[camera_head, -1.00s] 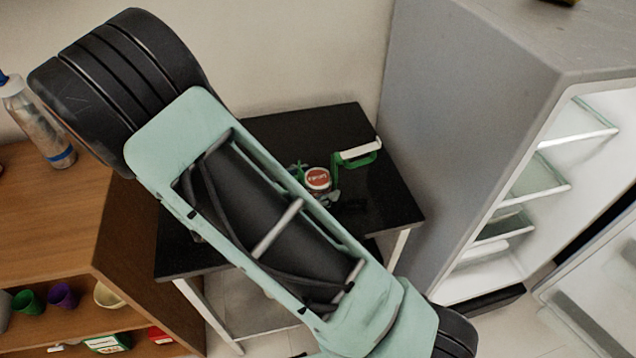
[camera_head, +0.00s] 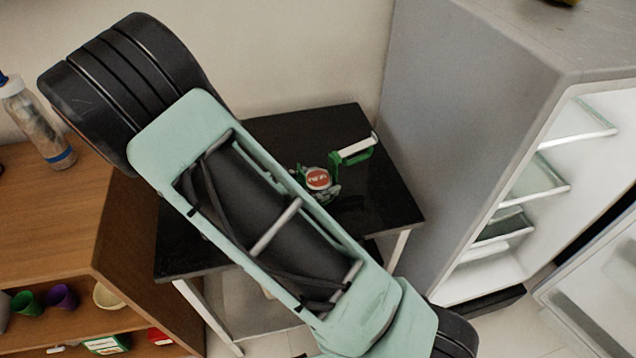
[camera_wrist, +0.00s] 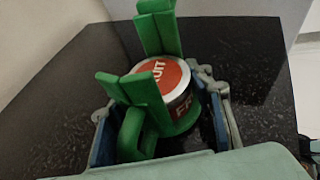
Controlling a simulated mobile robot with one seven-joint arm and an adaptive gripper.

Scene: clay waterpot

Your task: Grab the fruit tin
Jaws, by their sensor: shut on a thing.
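The fruit tin (camera_head: 317,179) stands on the black table, with its red lid up and a silvery rim. In the wrist view the tin (camera_wrist: 173,77) is close in front of me, its lid lettering partly hidden by a green upright piece. My gripper (camera_wrist: 163,104) is shut, with one finger at the left and one at the right of the tin. Green parts with a loop-like handle (camera_wrist: 131,132) lie between the fingers too, against the tin's near side. Where the pads touch is hidden. My arm covers much of the table in the head view.
A green piece with a white bar (camera_head: 357,148) is just right of the tin. The black table (camera_head: 385,205) is bare at its right. A grey fridge (camera_head: 450,120) with an open door stands beside it. A wooden shelf unit (camera_head: 50,215) with a bottle (camera_head: 38,125) is at the left.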

